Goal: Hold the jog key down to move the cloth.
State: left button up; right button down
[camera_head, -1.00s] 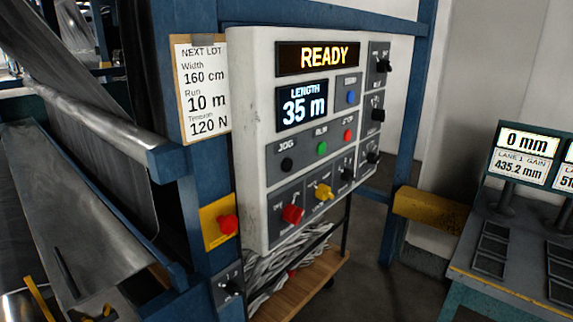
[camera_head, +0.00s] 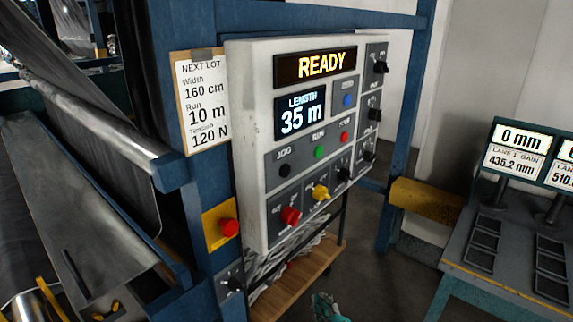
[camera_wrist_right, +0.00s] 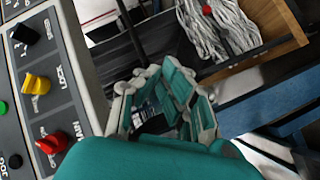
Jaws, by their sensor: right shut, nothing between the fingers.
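The jog key is a black round button (camera_head: 285,171) under the JOG label on the pale control panel (camera_head: 250,130). The panel reads READY and LENGTH 35 m. The button also shows at the left edge of the right wrist view (camera_wrist_right: 15,161). Grey cloth (camera_head: 100,135) hangs in the machine at the left. My right gripper (camera_head: 328,307) just enters at the bottom edge, below and apart from the panel. In the right wrist view its teal fingers (camera_wrist_right: 168,92) are shut and empty, with the panel to their left. My left gripper is not in view.
A red selector (camera_head: 291,215) and a yellow selector (camera_head: 321,193) sit below the buttons. A red stop button (camera_head: 229,228) on a yellow plate is at the panel's lower left. A wooden shelf (camera_head: 300,278) stands below. A console (camera_head: 500,250) stands at right.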

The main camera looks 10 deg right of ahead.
aim_at(285, 171)
notch_tip(285, 171, up, 35)
jog(key=s+n+t+p, duration=0.2)
jog(key=n+t, duration=0.1)
jog(key=t, duration=0.4)
jog(key=shift+d+f+h, duration=0.2)
jog(key=shift+d+h, duration=0.15)
jog(key=shift+h, duration=0.05)
jog(key=w+a+b, duration=0.1)
jog(key=w+a, duration=0.4)
jog(key=w, duration=0.1)
jog(key=shift+w+a+b, duration=0.25)
jog(key=shift+w+b, duration=0.05)
jog(key=shift+w, duration=0.1)
jog(key=shift+w+a, duration=0.25)
jog(key=shift+w, duration=0.1)
jog(key=shift+w+a+b, duration=0.3)
jog(key=shift+b, duration=0.1)
dwell(3.7)
